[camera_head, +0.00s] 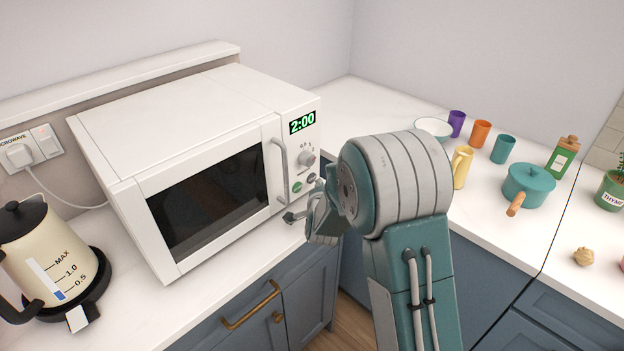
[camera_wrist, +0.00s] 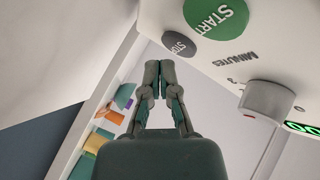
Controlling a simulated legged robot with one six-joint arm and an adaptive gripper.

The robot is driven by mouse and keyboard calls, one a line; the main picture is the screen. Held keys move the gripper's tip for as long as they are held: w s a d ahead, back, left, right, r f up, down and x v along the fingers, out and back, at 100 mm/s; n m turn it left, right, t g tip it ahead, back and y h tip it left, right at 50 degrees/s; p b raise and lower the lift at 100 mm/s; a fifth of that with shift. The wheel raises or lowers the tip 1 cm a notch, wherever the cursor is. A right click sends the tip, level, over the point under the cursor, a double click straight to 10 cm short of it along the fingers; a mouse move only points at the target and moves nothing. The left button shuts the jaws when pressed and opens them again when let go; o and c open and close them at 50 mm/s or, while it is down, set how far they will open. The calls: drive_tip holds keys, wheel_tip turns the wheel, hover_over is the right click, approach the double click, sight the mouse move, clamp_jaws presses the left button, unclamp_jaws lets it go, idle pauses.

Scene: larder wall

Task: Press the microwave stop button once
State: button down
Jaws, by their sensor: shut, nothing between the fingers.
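The white microwave (camera_head: 180,120) stands on the counter with its door shut and a green "2:00" on its display (camera_head: 302,122). The grey STOP button (camera_wrist: 180,45) shows in the wrist view, beside the larger green START button (camera_wrist: 217,17). In the head view the START button (camera_head: 297,187) and the STOP button (camera_head: 311,177) sit below the dial (camera_head: 306,158). My gripper (camera_head: 291,216) is in front of the panel's lower part. In the wrist view my gripper (camera_wrist: 159,68) is shut and empty, its tips just below STOP in the picture; contact cannot be told.
The door handle (camera_head: 280,170) sticks out left of the panel. A cream kettle (camera_head: 38,250) stands at the left. The counter strip before the microwave is clear.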

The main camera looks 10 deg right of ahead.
drive_tip(key=shift+s+d, duration=0.75)
drive_tip(key=shift+s, duration=0.3)
drive_tip(key=shift+s+d, duration=0.75)
drive_tip(key=shift+s, duration=0.25)
drive_tip(key=shift+r, duration=0.1)
drive_tip(key=s+a+r+n+g+y, duration=0.2)
drive_tip(key=s+r+n+g, duration=0.4)
drive_tip(key=s+r, duration=0.65)
drive_tip(key=s+d+r+n+g, duration=0.1)
drive_tip(key=s+n, duration=0.6)
drive_tip(key=s, duration=1.5)
drive_tip(key=r+g, duration=0.1)
drive_tip(key=g, duration=0.1)
drive_tip(key=shift+g, duration=0.3)
